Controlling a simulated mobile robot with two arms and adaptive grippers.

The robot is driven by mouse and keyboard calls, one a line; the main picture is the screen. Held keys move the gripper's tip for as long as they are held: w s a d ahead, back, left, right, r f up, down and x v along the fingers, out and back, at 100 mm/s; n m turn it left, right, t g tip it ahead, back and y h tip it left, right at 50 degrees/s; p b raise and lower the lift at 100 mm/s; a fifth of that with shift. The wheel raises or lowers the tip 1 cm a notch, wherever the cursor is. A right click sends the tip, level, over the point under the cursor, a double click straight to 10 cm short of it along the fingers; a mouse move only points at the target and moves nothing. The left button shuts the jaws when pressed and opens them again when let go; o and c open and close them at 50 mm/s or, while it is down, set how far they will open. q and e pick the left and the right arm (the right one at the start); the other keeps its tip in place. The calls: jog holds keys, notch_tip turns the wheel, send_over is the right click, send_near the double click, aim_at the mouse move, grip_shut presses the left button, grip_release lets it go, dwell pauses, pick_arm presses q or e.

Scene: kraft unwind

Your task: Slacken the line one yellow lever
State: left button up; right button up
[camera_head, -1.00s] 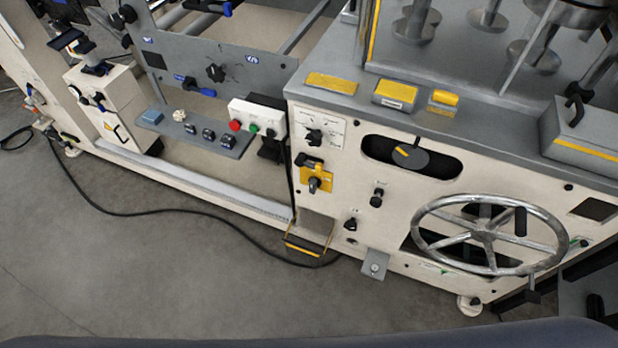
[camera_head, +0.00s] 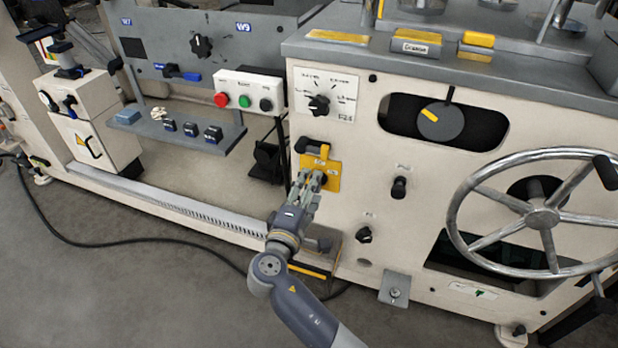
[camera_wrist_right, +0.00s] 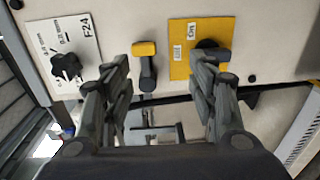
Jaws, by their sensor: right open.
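The yellow-capped lever (camera_head: 319,149), with a dark stem, sits on the cream machine front just above a yellow switch plate (camera_head: 333,184). In the right wrist view the lever (camera_wrist_right: 145,50) shows between my finger tips, with space on both sides, nearer the left finger. The yellow plate (camera_wrist_right: 183,62) lies behind the right finger there, its dark knob partly hidden. My right gripper (camera_head: 314,184) is in front of the plate in the head view and hides part of it. The right gripper (camera_wrist_right: 163,75) is open and empty. My left gripper is not in view.
A switch panel (camera_head: 326,94) with a black knob is just above the lever. A large handwheel (camera_head: 541,217) stands out at the right. A red, green and black button box (camera_head: 247,92) and a grey shelf (camera_head: 180,130) are at the left. Grey floor is open in front.

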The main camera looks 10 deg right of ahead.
aim_at(324, 155)
jog(key=shift+h, duration=0.4)
jog(key=x, duration=0.3)
jog(key=r+b+x, duration=0.1)
jog(key=x, duration=0.3)
jog(key=r+x, duration=0.1)
jog(key=x, duration=0.2)
jog(key=shift+w, duration=0.25)
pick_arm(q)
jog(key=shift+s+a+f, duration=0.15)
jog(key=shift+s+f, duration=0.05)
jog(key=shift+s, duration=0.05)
